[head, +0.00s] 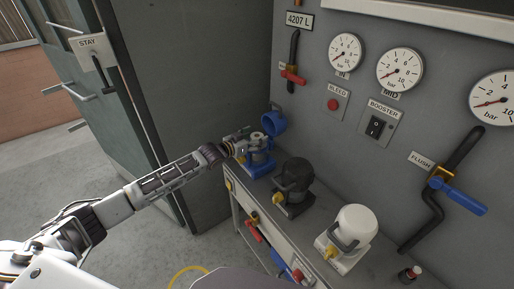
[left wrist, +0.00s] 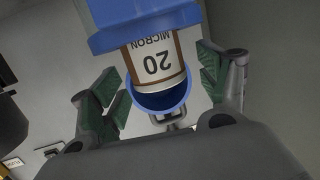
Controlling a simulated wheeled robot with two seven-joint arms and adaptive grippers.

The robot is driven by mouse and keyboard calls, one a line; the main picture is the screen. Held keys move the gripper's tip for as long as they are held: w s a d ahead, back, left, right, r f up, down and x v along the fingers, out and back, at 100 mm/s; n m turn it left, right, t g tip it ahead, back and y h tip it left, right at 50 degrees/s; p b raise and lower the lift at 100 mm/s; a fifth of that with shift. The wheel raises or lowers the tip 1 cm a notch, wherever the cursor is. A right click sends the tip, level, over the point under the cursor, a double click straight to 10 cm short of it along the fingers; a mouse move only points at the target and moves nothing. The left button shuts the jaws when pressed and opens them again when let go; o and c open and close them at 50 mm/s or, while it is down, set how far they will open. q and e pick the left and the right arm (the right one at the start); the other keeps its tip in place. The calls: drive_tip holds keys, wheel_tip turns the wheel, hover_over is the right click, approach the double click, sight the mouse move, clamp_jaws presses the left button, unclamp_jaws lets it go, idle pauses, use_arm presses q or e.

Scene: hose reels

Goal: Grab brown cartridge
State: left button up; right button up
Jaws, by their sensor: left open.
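My left gripper (head: 243,148) is close to the cartridge in the head view. In the left wrist view its green-padded fingers (left wrist: 160,95) are spread on either side, with visible gaps to the cartridge. My right gripper is not in view.
A black-topped housing (head: 293,181) and a white-topped one (head: 350,233) stand along the same bench. The grey wall behind carries gauges (head: 399,69), a booster switch (head: 375,127) and a blue-handled flush valve (head: 458,196). A green door (head: 95,100) stands at left.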

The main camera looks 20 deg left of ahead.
use_arm(q)
drive_tip(key=shift+x, duration=0.8)
drive_tip(key=c, duration=1.7)
